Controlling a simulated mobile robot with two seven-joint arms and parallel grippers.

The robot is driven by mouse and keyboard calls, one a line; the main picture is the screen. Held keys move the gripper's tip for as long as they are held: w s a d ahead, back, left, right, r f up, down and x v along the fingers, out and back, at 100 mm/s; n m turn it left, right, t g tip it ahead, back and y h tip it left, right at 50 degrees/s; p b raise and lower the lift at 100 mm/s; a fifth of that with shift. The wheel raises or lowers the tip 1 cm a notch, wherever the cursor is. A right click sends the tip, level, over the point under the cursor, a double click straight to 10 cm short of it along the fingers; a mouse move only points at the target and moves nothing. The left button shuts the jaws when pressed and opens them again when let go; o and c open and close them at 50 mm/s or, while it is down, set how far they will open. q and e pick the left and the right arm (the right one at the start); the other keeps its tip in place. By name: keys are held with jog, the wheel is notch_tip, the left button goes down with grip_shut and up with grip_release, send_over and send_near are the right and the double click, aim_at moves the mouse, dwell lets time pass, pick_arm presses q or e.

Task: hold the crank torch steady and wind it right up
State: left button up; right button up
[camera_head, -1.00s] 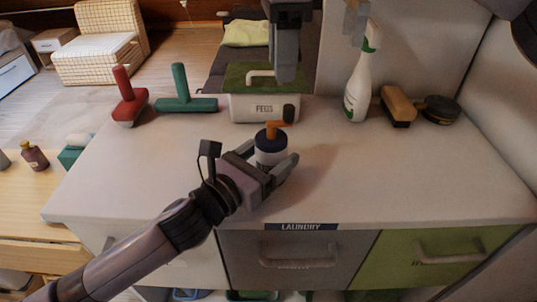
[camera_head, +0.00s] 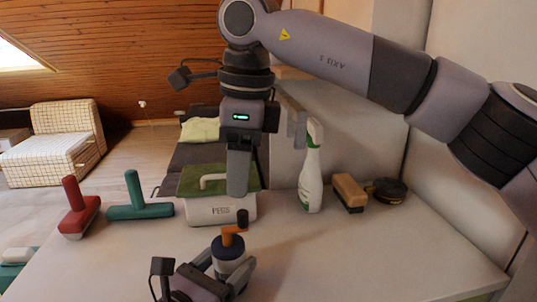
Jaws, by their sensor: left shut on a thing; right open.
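The crank torch (camera_head: 229,250) stands upright on the white worktop, with a dark blue and white body. Its orange crank arm (camera_head: 231,235) is on top, and a dark knob (camera_head: 242,217) stands up from the crank's right end. My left gripper (camera_head: 230,270) is shut around the torch body from the front. My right gripper (camera_head: 266,160) is open and empty, pointing down above and behind the torch. One of its fingers overlaps the box in the picture, above and apart from the knob.
A white box with a green top (camera_head: 205,212) stands behind the torch. A red-handled tool (camera_head: 78,210) and a teal tool (camera_head: 140,205) lie to the left. A spray bottle (camera_head: 311,180), a brush (camera_head: 349,193) and a dark round tin (camera_head: 388,190) stand right. The right worktop front is clear.

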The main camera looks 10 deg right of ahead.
aim_at(244, 212)
jog(key=s+d+r+m+t+y, duration=0.2)
jog(key=d+r+m, duration=0.15)
jog(key=m, duration=0.25)
jog(key=shift+t, duration=0.3)
jog(key=x, duration=1.2)
jog(key=shift+d+f, duration=0.2)
jog(key=shift+f, duration=0.05)
grip_shut()
